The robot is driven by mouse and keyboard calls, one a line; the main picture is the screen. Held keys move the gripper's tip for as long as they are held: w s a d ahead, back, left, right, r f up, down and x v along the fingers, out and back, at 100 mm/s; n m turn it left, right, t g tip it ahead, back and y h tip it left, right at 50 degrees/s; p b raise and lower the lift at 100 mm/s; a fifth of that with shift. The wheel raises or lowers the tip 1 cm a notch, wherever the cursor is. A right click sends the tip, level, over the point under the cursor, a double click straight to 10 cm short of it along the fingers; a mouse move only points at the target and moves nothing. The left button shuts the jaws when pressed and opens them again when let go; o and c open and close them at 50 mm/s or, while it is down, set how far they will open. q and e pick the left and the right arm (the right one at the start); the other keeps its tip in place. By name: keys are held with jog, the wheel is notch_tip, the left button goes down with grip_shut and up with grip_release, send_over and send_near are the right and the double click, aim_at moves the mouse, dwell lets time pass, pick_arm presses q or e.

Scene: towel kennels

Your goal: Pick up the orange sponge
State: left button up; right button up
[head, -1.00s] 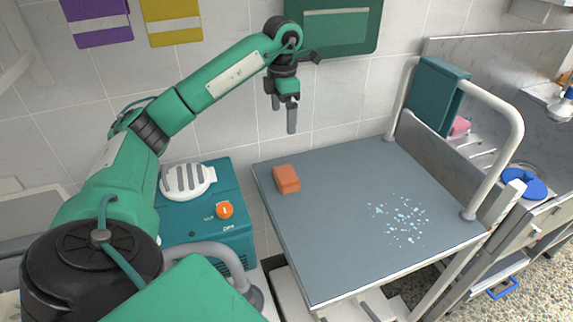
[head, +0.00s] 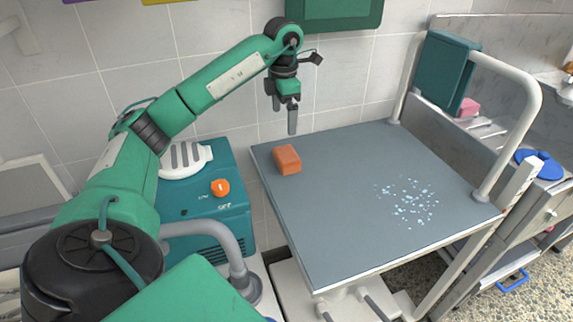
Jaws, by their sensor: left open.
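The orange sponge (head: 287,160) lies on the grey top of a cart (head: 340,190), near its far left corner. My left gripper (head: 287,118) is in the air above the sponge, fingers pointing down, apart from it. It is open and holds nothing. My right gripper is not in view.
A white handrail (head: 520,85) runs along the cart's right side, with a dark teal box-like thing (head: 447,72) on it. Pale blue spots (head: 408,203) mark the cart top. A teal machine (head: 215,195) with an orange knob stands left. The cart's middle is clear.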

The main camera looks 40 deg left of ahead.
pick_arm(q)
notch_tip(320, 180, down, 9)
jog(key=shift+f+b, duration=0.1)
jog(key=shift+b, duration=0.25)
jog(key=f, duration=0.2)
jog(key=w+f, duration=0.1)
jog(key=f, duration=0.2)
jog(key=shift+f, duration=0.15)
jog(key=c, duration=0.8)
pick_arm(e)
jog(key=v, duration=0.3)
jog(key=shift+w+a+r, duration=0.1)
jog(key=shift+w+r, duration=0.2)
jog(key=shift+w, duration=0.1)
pick_arm(q)
notch_tip(320, 180, up, 14)
notch_tip(320, 180, up, 5)
jog(key=p, duration=0.3)
send_over(286, 154)
jog(key=shift+d+r, duration=0.1)
jog(key=shift+r, duration=0.5)
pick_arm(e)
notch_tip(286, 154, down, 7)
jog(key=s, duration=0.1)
